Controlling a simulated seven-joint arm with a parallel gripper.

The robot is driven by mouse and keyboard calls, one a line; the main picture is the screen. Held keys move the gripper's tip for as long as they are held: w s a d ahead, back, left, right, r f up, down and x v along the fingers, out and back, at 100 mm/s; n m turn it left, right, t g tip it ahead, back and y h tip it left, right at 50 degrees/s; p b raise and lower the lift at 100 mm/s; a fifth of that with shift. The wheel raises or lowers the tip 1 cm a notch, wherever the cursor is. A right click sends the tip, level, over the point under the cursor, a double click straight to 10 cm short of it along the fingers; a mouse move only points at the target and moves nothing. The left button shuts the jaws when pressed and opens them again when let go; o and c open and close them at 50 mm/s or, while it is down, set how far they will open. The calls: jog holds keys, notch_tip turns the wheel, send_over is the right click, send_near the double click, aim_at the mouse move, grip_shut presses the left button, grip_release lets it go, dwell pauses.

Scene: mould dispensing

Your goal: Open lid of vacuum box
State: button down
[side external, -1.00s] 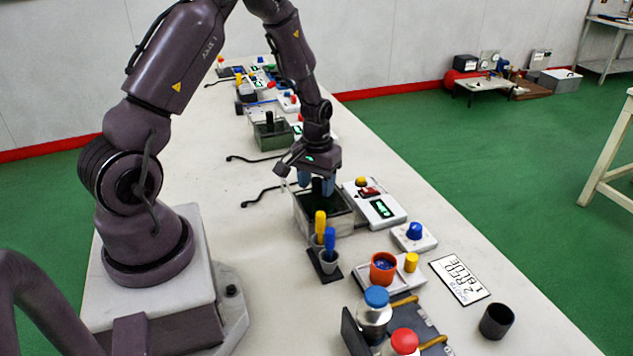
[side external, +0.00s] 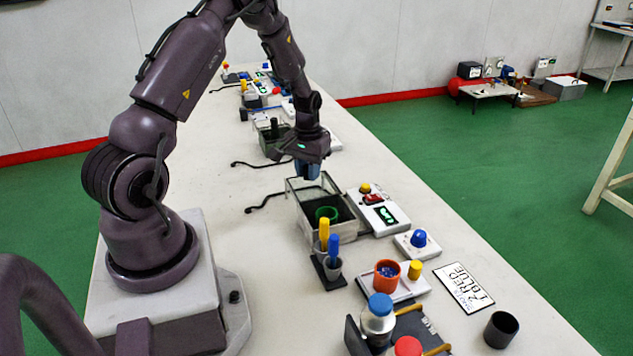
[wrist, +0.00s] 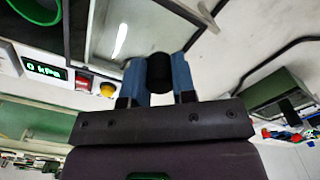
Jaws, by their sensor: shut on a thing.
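The vacuum box (side external: 347,231) stands mid-table, and its dark inside with a green cup (side external: 326,213) shows from above. My gripper (side external: 307,174) is above the box's far end, with its blue fingers pointing down. In the wrist view, the fingers are shut on a black knob (wrist: 159,73). The clear lid (wrist: 120,38) shows around the knob as a pale pane with a bright reflection. In the side view, the lid's exact edges and any contact with the box are hard to tell.
A white control unit (side external: 381,219) with a display is to the right of the box; the wrist view reads 0 kPa (wrist: 45,69). Yellow and blue-handled tools (side external: 324,232) stand in front. A green box (side external: 270,143) stands behind. The table left of the box is mostly clear.

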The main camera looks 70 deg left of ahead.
jog(key=shift+a, duration=0.7)
jog(key=c, duration=0.9)
grip_release()
jog(key=shift+c, duration=0.2)
notch_tip(320, 180, up, 13)
